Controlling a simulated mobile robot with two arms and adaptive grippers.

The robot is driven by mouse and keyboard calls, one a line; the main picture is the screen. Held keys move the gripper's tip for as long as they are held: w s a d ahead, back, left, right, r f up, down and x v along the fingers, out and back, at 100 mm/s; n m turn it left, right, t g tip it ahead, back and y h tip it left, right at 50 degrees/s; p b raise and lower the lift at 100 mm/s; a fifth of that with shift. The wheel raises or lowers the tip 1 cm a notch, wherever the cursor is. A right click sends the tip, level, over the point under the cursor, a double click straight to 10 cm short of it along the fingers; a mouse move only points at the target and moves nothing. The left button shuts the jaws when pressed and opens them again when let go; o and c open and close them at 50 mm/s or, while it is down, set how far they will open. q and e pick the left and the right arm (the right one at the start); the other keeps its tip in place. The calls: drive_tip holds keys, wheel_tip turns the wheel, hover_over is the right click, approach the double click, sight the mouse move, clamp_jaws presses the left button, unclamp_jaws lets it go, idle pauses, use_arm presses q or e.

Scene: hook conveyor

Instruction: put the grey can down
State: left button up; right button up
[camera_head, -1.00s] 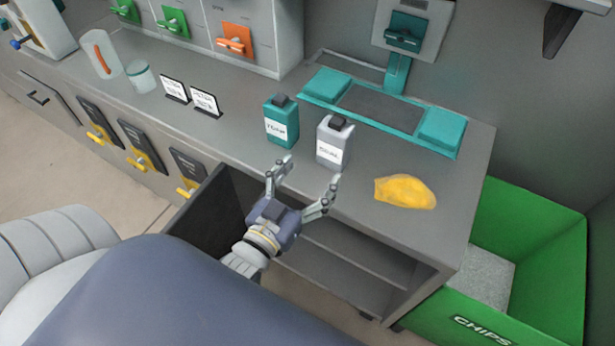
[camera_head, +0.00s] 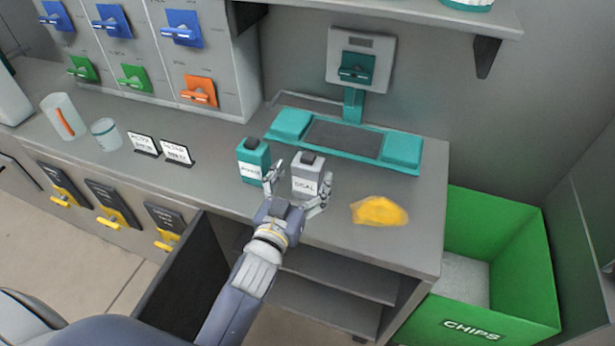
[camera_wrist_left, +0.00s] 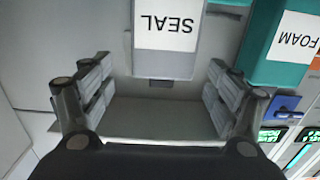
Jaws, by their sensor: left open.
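The grey can (camera_head: 309,169), labelled SEAL with a dark cap, stands upright on the grey counter (camera_head: 220,185) in the head view. My left gripper (camera_head: 297,187) is open at its near side, with one finger towards each side of the can. In the left wrist view the grey can (camera_wrist_left: 167,58) appears upside down at the top, centred between the spread fingers. I cannot tell whether either finger touches it. My right gripper is not in view.
A teal can (camera_head: 253,162) stands close on the left, near the left finger. A yellow cloth-like item (camera_head: 379,211) lies to the right. A teal scale-like station (camera_head: 402,150) is behind.

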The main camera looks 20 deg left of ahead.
sight(304, 170)
use_arm(q)
drive_tip(key=w, duration=0.4)
drive_tip(key=shift+a+r+p, duration=0.1)
drive_tip(key=shift+r+p, duration=0.05)
drive_tip(key=shift+p, duration=0.25)
drive_tip(key=shift+w, duration=0.5)
clamp_jaws()
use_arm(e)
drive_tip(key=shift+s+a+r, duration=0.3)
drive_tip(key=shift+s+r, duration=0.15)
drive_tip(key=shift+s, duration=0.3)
use_arm(q)
drive_tip(key=shift+r, duration=0.15)
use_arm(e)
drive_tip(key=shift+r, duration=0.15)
